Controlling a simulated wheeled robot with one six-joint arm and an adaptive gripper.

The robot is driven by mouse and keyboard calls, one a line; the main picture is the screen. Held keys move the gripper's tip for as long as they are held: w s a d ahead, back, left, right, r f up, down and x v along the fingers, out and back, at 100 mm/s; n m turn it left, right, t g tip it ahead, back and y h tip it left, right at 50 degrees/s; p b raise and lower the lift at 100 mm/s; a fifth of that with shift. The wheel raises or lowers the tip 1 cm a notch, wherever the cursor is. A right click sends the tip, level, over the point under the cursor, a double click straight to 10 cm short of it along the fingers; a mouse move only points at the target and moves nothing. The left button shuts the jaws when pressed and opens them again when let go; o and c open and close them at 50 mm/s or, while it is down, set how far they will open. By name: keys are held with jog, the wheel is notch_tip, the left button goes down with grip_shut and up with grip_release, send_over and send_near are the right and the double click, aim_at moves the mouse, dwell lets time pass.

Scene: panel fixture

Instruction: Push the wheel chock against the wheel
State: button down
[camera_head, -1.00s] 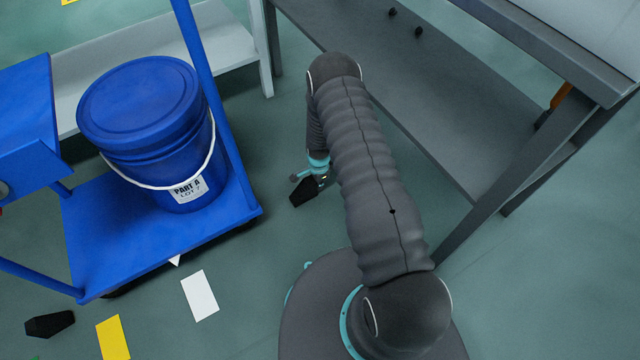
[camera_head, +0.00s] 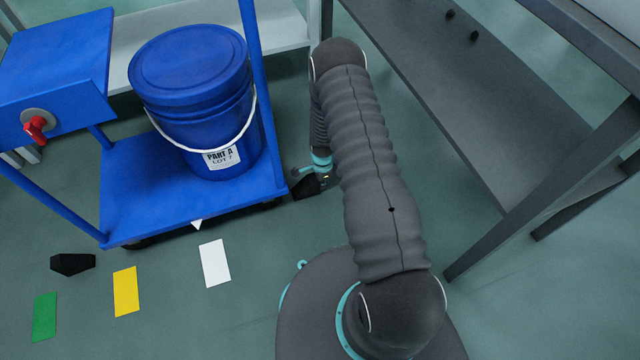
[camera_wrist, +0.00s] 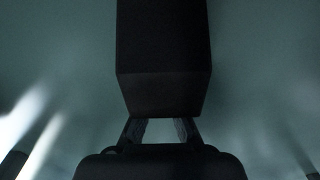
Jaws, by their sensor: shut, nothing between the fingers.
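A dark wheel chock (camera_head: 305,186) lies on the floor just right of the blue cart's front right corner, close to a dark wheel (camera_head: 270,204) mostly hidden under the deck. I cannot tell whether chock and wheel touch. My gripper (camera_head: 322,181) is low beside the chock on its right, partly hidden by my arm. In the wrist view the chock (camera_wrist: 163,60) is a dark block straight ahead of my gripper (camera_wrist: 160,122). The fingers are shut and empty, with their tips at or very near the block's near face.
The blue cart (camera_head: 120,210) carries a blue bucket (camera_head: 190,80). A second dark chock (camera_head: 72,263) lies at left. Green (camera_head: 45,316), yellow (camera_head: 126,290) and white (camera_head: 215,263) floor markings lie in front. A grey bench (camera_head: 480,110) stands at right.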

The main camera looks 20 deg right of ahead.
aim_at(332, 186)
jog(key=shift+d, duration=0.45)
jog(key=d+b, duration=0.1)
jog(key=d, duration=0.2)
jog(key=shift+w+f, duration=0.1)
jog(key=shift+f, duration=0.05)
notch_tip(332, 186, up, 10)
jog(key=shift+p, duration=0.4)
